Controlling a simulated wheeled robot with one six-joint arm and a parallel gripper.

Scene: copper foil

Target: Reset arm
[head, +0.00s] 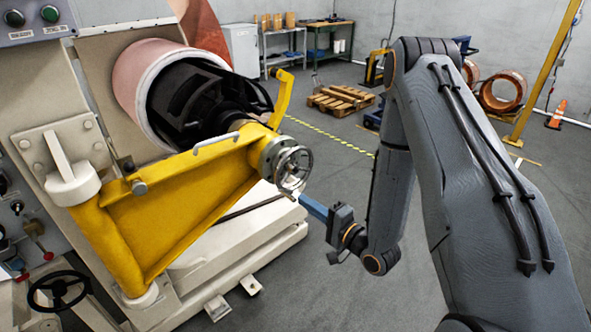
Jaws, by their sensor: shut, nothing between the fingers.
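My arm (480,150) rises at the right and bends down from its elbow at the top. Its wrist hangs near the middle of the picture. My gripper (308,203) is at the end of the wrist, a narrow blue-grey shape pointing up and left. It is small here, looks shut and shows nothing held. It is close in the picture to the metal handwheel (291,170) on the yellow swing arm (180,200). I cannot tell whether it touches the handwheel or only overlaps it in view.
A large machine at left carries a copper foil roll (145,75) on a dark core. Its pale base (250,240) juts out below the yellow arm. Behind are a wooden pallet (340,100), copper rings (503,90), a cone (557,114) and a yellow post (545,70). Grey floor lies open in the middle.

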